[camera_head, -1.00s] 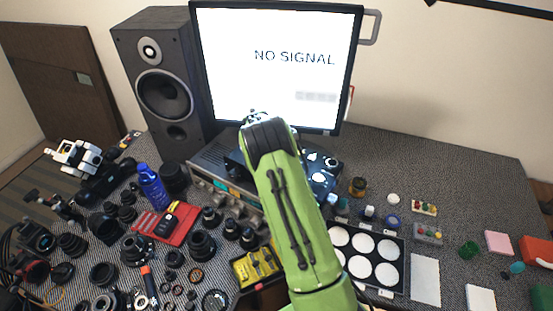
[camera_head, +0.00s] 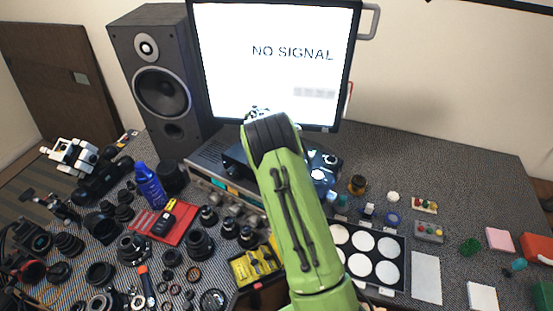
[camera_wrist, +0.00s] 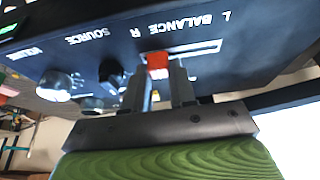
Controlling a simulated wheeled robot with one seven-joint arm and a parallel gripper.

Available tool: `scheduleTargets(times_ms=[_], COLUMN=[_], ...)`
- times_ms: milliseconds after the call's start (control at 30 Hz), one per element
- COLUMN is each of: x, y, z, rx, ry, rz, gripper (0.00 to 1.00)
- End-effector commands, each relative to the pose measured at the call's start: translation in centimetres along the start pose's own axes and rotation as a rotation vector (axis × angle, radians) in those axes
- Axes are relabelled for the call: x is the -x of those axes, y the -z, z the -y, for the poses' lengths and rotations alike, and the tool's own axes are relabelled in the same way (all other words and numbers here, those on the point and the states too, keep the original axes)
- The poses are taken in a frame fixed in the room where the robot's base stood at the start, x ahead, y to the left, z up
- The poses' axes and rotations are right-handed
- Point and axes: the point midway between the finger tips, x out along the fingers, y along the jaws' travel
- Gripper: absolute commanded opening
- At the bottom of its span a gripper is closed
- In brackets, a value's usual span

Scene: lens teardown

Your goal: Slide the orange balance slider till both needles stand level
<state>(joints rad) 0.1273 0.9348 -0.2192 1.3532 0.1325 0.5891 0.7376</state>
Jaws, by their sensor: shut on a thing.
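The orange balance slider (camera_wrist: 157,66) sits in a pale slot (camera_wrist: 205,48) on a dark panel (camera_wrist: 110,30) in the wrist view. The panel lettering, BALANCE with L and R, appears upside down. My gripper (camera_wrist: 162,76) is shut on the slider, with its fingers on either side. The slider stands near the slot's left end in this picture, by the R. I cannot make out the needles in either view. In the head view my arm hides the gripper and slider.
Beside the slot are a SOURCE knob (camera_wrist: 112,70) and a VOLUME knob (camera_wrist: 52,88). In the head view a speaker (camera_head: 160,85) and a bright monitor (camera_head: 270,60) stand behind. Lens parts crowd the left table; a tray of white discs (camera_head: 400,288) lies right.

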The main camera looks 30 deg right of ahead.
Motion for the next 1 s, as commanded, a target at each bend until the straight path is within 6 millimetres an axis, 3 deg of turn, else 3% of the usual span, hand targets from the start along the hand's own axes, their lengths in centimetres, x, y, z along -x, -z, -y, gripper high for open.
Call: scheduleTargets(times_ms=[67, 100, 267, 500, 633, 1000], x=[0.1, 0.1, 0.1, 0.1, 1.4, 11.5], y=[0.0, 0.0, 0.0, 0.0, 0.0, 0.0], z=[0.0, 0.0, 0.0, 0.1, 0.1, 0.1], rx=[0.000, 0.000, 0.000, 0.000, 0.000, 0.000], ry=[-0.001, -0.001, 0.000, 0.000, 0.002, 0.005], rz=[0.001, 0.001, 0.001, 0.001, 0.000, -0.001], gripper=[0.00, 0.28, 0.51, 0.51, 0.51, 0.51])
